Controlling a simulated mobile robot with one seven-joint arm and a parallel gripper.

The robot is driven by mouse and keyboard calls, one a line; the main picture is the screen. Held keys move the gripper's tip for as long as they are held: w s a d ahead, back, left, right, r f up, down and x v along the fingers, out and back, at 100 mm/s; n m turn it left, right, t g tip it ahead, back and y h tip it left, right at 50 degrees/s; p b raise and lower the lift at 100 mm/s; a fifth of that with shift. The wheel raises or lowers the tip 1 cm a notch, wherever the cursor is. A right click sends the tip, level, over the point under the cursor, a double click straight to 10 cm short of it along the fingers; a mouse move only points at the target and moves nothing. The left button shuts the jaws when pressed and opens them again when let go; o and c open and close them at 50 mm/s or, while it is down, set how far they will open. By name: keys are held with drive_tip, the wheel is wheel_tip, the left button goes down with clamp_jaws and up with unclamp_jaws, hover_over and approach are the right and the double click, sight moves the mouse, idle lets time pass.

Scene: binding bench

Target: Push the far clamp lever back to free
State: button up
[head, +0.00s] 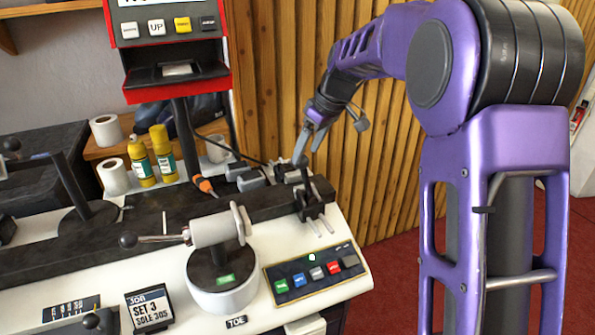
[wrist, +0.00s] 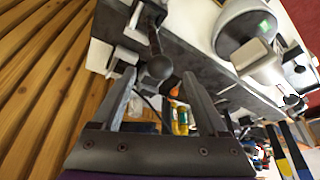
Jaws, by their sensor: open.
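The far clamp (head: 314,202) sits at the right end of the dark rail, against the slatted wall side. Its dark lever stands roughly upright, with its top close under my gripper (head: 309,140). In the wrist view the lever's round black knob (wrist: 158,67) shows between the tips of my open gripper (wrist: 158,80), near the left finger. The fingers are apart and hold nothing. I cannot tell whether a finger touches the knob. My fingers partly hide the lever's top in the head view.
A white round fixture (head: 222,285) with a ball-ended handle stands in front of the rail. A button panel (head: 316,272) lies to its right. Yellow bottles (head: 142,162), an orange-handled tool (head: 205,186) and a red-framed display post (head: 180,115) are behind. The wooden slatted wall (head: 275,60) is close beside my arm.

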sight(306, 180)
drive_tip(key=x, duration=0.7)
drive_tip(key=shift+a+f, duration=0.2)
drive_tip(key=shift+f, duration=0.1)
drive_tip(key=shift+w, duration=0.15)
clamp_jaws()
idle(0.9)
